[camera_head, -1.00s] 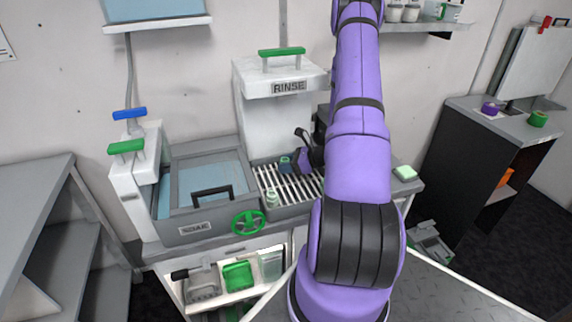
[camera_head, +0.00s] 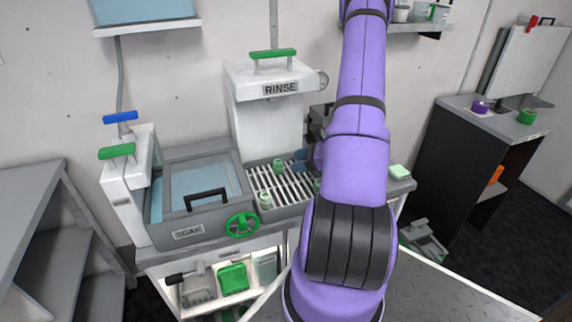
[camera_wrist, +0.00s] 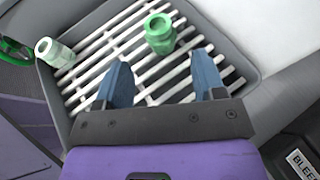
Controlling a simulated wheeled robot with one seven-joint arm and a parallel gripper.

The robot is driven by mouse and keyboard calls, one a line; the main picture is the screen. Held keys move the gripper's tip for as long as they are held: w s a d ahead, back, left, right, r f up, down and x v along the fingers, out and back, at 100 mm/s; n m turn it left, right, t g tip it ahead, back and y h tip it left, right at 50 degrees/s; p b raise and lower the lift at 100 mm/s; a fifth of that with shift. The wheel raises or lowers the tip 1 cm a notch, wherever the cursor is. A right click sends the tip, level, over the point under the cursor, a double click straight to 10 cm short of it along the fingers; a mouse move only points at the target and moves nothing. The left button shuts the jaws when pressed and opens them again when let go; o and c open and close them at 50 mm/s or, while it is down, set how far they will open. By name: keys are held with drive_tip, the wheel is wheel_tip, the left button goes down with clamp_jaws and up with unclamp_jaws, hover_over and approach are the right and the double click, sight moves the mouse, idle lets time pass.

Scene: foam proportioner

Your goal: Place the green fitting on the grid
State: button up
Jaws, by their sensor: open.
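The green fitting (camera_wrist: 160,35) stands upright on the white-slatted grid (camera_wrist: 105,43) in the wrist view, just beyond my fingertips. It also shows in the head view (camera_head: 278,166), near the back left of the grid (camera_head: 290,187). My gripper (camera_wrist: 163,72) is open, with its two blue fingers spread and nothing between them. The fingers are apart from the fitting. In the head view my gripper (camera_head: 300,160) is right of the fitting and partly hidden by my arm. A paler green fitting (camera_wrist: 54,53) stands at the grid's left edge, also seen in the head view (camera_head: 265,200).
A lidded SOAK basin (camera_head: 190,190) is left of the grid, with a green handwheel (camera_head: 242,224) in front. The RINSE housing (camera_head: 265,110) rises behind. A pale green block (camera_head: 399,172) lies to the right.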

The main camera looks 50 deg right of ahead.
drive_tip(key=shift+v, duration=2.2)
